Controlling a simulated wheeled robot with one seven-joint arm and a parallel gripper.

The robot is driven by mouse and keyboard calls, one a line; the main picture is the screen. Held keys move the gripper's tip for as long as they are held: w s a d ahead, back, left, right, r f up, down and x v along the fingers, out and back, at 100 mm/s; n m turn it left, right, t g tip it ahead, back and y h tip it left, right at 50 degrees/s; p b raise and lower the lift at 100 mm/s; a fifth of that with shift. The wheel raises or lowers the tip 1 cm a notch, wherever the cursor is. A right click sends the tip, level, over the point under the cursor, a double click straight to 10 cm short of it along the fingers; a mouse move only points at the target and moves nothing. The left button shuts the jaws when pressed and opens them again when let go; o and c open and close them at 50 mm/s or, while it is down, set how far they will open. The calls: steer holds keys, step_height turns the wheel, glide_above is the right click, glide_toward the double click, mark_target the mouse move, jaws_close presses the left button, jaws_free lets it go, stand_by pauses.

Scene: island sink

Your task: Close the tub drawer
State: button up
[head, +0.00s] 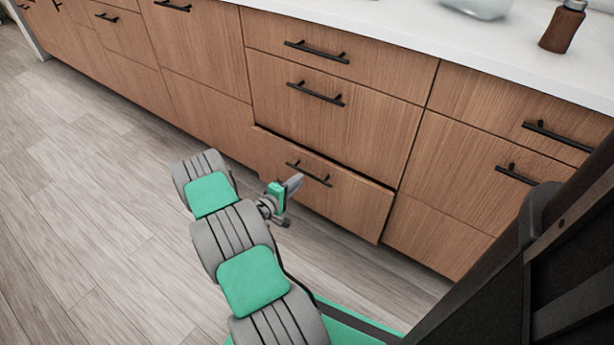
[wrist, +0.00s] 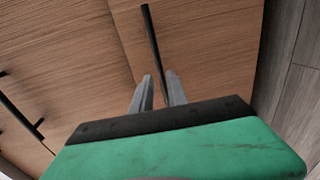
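The tub drawer appears to be the bottom wooden drawer (head: 340,200) of the middle cabinet column. It stands slightly out, with a dark gap along its top edge. Its black bar handle (head: 309,174) is on the upper part of the front; a black handle (wrist: 151,38) also shows in the wrist view. My gripper (head: 297,181) is close to the drawer front, beside the left end of the handle.
Closed drawers (head: 335,98) lie above, and closed cabinet fronts stand on both sides. A brown bottle (head: 562,27) and a clear glass container (head: 482,6) stand on the white counter (head: 420,30). The wooden floor (head: 80,200) at left is clear.

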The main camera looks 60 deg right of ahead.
mark_target(307, 174)
steer(key=b+x, duration=0.1)
steer(key=x, duration=0.5)
steer(key=shift+s+d+b, duration=0.1)
steer(key=shift+d+b, duration=0.2)
steer(key=shift+b, duration=0.1)
jaws_close()
stand_by(0.9)
